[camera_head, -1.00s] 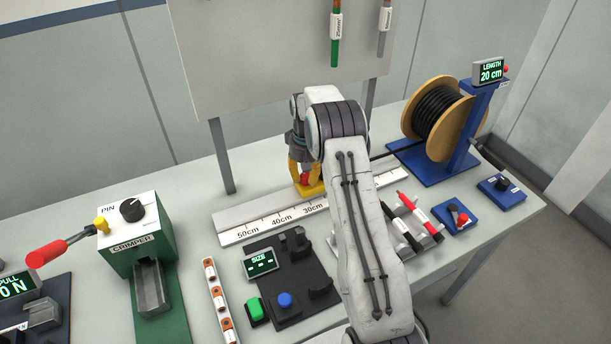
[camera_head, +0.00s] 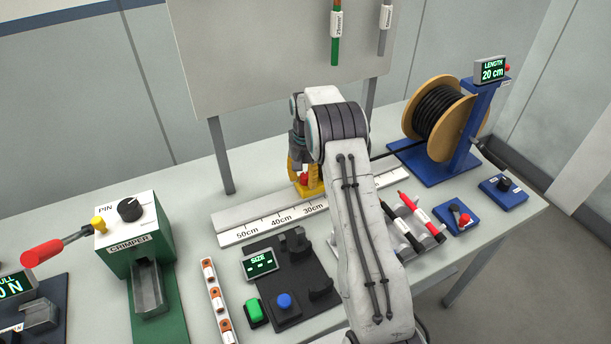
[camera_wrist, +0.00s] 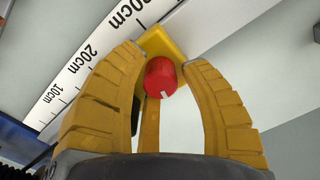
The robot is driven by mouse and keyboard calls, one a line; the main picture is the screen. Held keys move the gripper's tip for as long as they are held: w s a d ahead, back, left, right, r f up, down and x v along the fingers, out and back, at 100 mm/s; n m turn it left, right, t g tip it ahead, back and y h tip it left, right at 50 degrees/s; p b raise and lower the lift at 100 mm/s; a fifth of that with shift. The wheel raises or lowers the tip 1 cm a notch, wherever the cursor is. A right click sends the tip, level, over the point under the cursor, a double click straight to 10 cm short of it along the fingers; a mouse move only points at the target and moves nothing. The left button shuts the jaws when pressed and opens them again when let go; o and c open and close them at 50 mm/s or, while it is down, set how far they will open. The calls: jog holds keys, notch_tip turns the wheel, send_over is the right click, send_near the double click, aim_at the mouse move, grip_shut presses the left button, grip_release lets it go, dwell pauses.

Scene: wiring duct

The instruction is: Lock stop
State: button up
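The stop is a yellow block (camera_head: 314,187) on the white ruler rail (camera_head: 262,220), with a red knob (camera_head: 304,179) on it. In the wrist view the red knob (camera_wrist: 161,78) bears a short white mark, and the yellow block (camera_wrist: 160,42) shows behind it. My gripper (camera_wrist: 163,57) has its two yellow fingers spread, one on each side of the knob. My arm hides part of the rail in the head view.
A cable spool (camera_head: 438,118) stands on a blue base at the right, its black cable running toward the rail. The green crimper (camera_head: 137,243) stands left.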

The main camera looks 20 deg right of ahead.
aim_at(305, 175)
jog(key=shift+o, duration=1.3)
jog(key=shift+r, duration=0.1)
notch_tip(305, 175, up, 12)
jog(key=shift+o, duration=0.3)
notch_tip(305, 175, down, 5)
jog(key=n, duration=0.3)
jog(key=shift+f, duration=0.2)
jog(key=shift+c, duration=0.3)
jog(key=shift+n, duration=0.3)
jog(key=shift+w+f+p, duration=0.1)
jog(key=shift+f+p, duration=0.25)
jog(key=shift+f, duration=3.1)
